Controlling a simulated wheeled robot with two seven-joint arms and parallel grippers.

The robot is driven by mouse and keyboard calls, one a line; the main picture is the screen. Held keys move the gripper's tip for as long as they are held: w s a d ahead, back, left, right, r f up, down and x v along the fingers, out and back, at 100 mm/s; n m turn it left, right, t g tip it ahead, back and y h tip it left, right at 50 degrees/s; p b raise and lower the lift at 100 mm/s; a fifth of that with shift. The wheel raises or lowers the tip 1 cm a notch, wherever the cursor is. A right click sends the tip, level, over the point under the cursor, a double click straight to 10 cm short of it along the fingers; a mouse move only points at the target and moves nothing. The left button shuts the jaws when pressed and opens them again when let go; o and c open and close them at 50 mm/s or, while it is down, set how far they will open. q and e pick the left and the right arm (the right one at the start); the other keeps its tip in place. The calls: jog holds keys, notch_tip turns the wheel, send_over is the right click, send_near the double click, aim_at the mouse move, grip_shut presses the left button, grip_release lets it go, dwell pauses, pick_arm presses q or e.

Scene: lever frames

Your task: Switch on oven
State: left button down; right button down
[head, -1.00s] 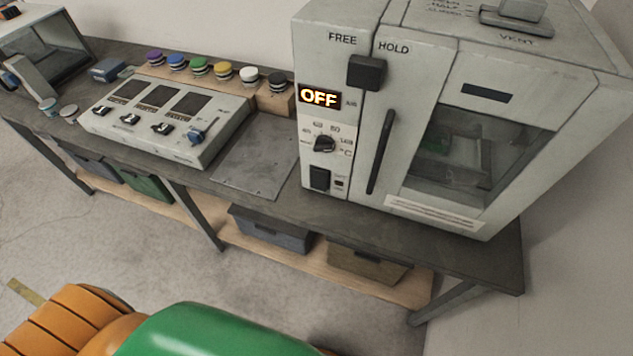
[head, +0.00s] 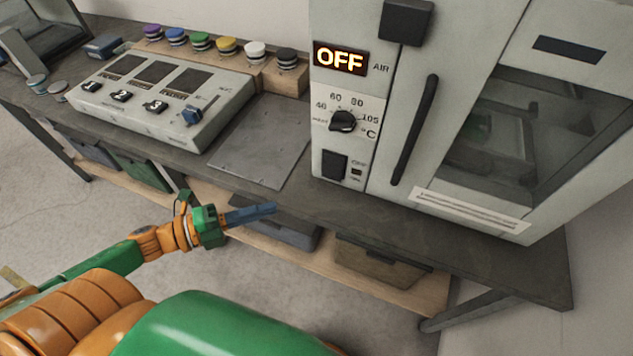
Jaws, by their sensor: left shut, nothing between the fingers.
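The oven (head: 393,150) is a pale grey box at the right end of the bench, with its windowed door closed. Its display (head: 340,59) reads OFF in lit letters. Below it are a black temperature dial (head: 343,121) and a black rocker switch (head: 334,165) with a small indicator beside it. A black vertical door handle (head: 414,130) is to their right. My left gripper (head: 272,208) is shut and empty, in front of the bench edge, below and left of the switch and apart from it. My right gripper is not in view.
The dark bench top (head: 340,205) has a bare strip before the oven. A metal plate (head: 262,140) lies left of the oven. Further left are a console (head: 160,95) with numbered switches and a row of coloured knobs. Bins (head: 375,262) stand on the lower shelf.

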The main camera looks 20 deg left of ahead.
aim_at(332, 177)
pick_arm(q)
jog(key=x, duration=0.9)
jog(key=shift+w+d+r+p, duration=0.1)
jog(key=shift+w+d+p, duration=0.05)
jog(key=shift+w+p, duration=0.2)
jog(key=shift+w+d+f, duration=0.1)
jog(key=shift+w+f, duration=0.15)
jog(key=shift+w, duration=0.75)
jog(key=shift+w+d+f, duration=0.15)
jog(key=shift+w+f, duration=0.05)
jog(key=shift+w, duration=0.85)
jog(key=b, duration=0.1)
jog(key=f+b, duration=0.1)
jog(key=b, duration=0.1)
jog(key=shift+w+f+t+b, duration=0.15)
jog(key=shift+w+t+b, duration=0.15)
jog(key=shift+r+p, duration=0.5)
jog(key=shift+r, duration=0.05)
